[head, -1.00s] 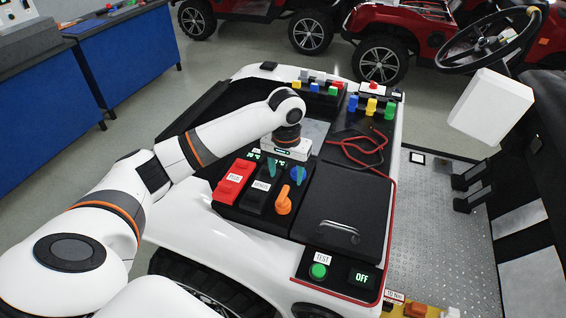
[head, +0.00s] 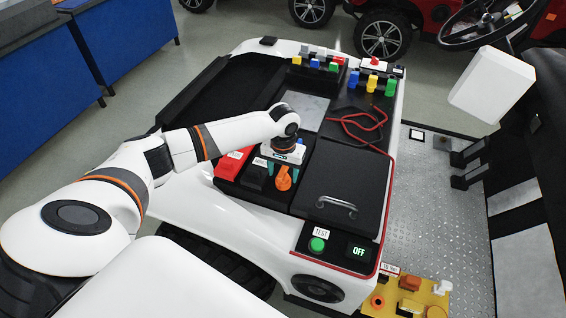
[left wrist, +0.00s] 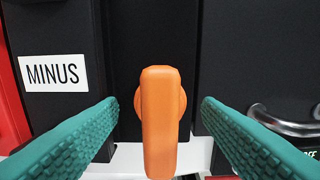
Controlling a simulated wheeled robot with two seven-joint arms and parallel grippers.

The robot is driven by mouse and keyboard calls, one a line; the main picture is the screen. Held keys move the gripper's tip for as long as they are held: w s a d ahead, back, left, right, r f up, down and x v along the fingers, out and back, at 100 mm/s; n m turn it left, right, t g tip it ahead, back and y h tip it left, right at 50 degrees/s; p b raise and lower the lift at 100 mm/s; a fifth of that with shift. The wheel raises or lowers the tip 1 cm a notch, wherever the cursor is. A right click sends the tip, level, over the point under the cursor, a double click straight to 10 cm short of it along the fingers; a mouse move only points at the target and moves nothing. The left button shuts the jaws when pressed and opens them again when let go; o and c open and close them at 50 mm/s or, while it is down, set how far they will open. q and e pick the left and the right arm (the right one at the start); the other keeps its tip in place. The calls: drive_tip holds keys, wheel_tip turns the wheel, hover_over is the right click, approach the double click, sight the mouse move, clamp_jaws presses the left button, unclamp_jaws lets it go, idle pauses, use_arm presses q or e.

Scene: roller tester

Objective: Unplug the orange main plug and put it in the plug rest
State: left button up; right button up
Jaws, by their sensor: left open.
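The orange main plug (head: 283,181) stands in the black panel, right of the black MINUS block (head: 254,175). In the left wrist view the plug (left wrist: 160,120) is an upright orange handle with a round part behind it. My left gripper (head: 283,170) is over the panel with its teal fingers down. In the left wrist view its open fingers (left wrist: 160,104) stand on either side of the plug, with a gap on both sides. I cannot tell which part is the plug rest. My right gripper is not in view.
A red block (head: 231,164) is left of the MINUS block. A black lid with a metal handle (head: 337,205) is to the right. A green TEST button (head: 317,245) and an OFF display (head: 359,251) are in front. A yellow board (head: 429,299) with several parts is at the lower right.

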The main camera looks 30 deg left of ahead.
use_arm(q)
drive_tip(key=shift+f, duration=0.1)
clamp_jaws()
idle(0.5)
drive_tip(key=shift+w+r+p, duration=0.1)
drive_tip(key=shift+r+p, duration=0.5)
drive_tip(key=shift+p, duration=0.2)
drive_tip(key=shift+r, duration=0.15)
idle(0.3)
